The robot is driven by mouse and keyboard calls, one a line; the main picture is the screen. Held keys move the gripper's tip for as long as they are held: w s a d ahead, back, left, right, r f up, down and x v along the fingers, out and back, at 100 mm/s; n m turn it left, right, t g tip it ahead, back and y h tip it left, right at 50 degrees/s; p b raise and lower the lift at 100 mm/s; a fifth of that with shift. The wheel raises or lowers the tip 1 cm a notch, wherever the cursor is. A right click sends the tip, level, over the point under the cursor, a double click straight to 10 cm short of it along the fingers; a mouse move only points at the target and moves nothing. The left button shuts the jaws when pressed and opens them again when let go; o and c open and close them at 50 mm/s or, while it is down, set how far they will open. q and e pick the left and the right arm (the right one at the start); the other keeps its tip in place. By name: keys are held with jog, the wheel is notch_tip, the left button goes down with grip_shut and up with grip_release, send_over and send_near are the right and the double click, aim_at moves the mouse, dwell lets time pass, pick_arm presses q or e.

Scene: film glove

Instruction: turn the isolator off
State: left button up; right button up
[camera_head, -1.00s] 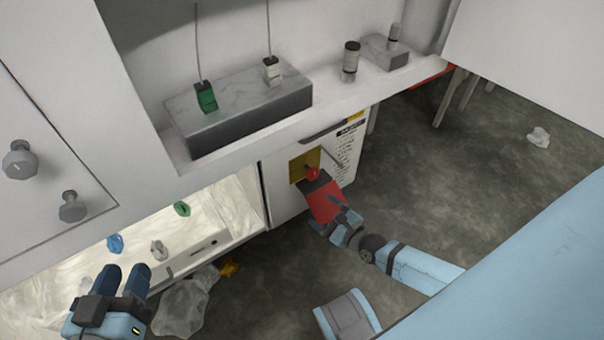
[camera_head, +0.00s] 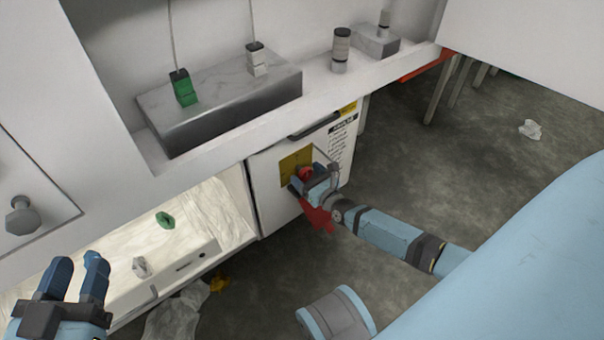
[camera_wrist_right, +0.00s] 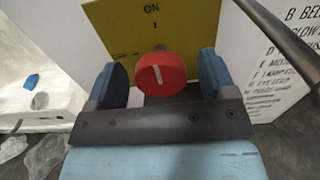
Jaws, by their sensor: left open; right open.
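The isolator is a red round knob (camera_wrist_right: 161,75) on a yellow plate (camera_wrist_right: 112,22) marked ON, with a small mark under the word. A white line on the knob runs nearly upright, toward ON. In the head view the plate (camera_head: 287,166) is on the front of a white cabinet, and the knob (camera_head: 305,173) is partly hidden by my right gripper (camera_head: 306,184). My right gripper is open at the knob, a finger on either side. In the wrist view gaps show between knob and fingers. My left gripper (camera_head: 78,268) is open and empty at the lower left.
A red piece (camera_head: 319,219) hangs below the right gripper. A dark handle bar (camera_head: 314,126) crosses the cabinet top near printed text. A lit open compartment (camera_head: 205,205) lies left. The floor right is mostly clear.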

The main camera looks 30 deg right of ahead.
jog(key=shift+w, duration=1.25)
pick_arm(q)
jog(key=shift+w+a+m, duration=0.15)
jog(key=shift+w+m, duration=0.05)
jog(key=shift+m, duration=0.1)
pick_arm(e)
jog(key=shift+a, duration=0.1)
pick_arm(q)
jog(key=shift+r, duration=0.1)
pick_arm(e)
jog(key=c, duration=0.9)
pick_arm(q)
jog(key=shift+r+h, duration=0.1)
jog(key=shift+h, duration=0.2)
